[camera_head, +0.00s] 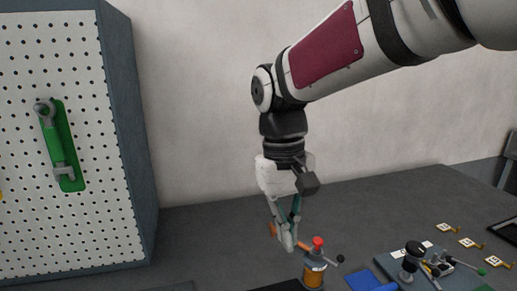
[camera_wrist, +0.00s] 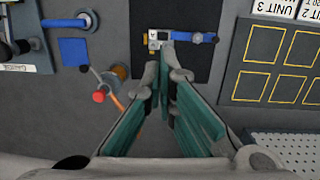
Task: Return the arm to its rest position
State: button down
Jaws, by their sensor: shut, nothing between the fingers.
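My arm reaches in from the upper right in the head view and hangs bent downward over the dark table. My gripper (camera_head: 287,243) points down, above the table and just left of a copper-coloured coil unit with a red knob (camera_head: 317,243). In the wrist view my gripper (camera_wrist: 164,62) has its teal-padded fingers drawn together at the tips, shut with nothing between them. The coil unit (camera_wrist: 120,74) stands left of the fingers there. An orange bar shows beside and behind the fingers in the head view; what it belongs to is unclear.
A pegboard cabinet (camera_head: 128,130) with a green tool (camera_head: 62,150) stands at left. A fixture (camera_head: 410,262), blue pad (camera_head: 362,280) and small yellow parts (camera_head: 470,242) lie right. The wrist view shows a blue-handled tool (camera_wrist: 185,38) on a black mat and a yellow-outlined tray (camera_wrist: 240,62).

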jog(key=s+d+m+t+y, duration=0.1)
jog(key=s+d+m+t, duration=0.2)
jog(key=s+d, duration=1.1)
jog(key=shift+s+d+m+t+p, duration=0.2)
jog(key=shift+s+m+t+p, duration=0.1)
jog(key=shift+s+t, duration=0.7)
jog(key=shift+w+a+r, duration=0.1)
jog(key=shift+r, duration=0.05)
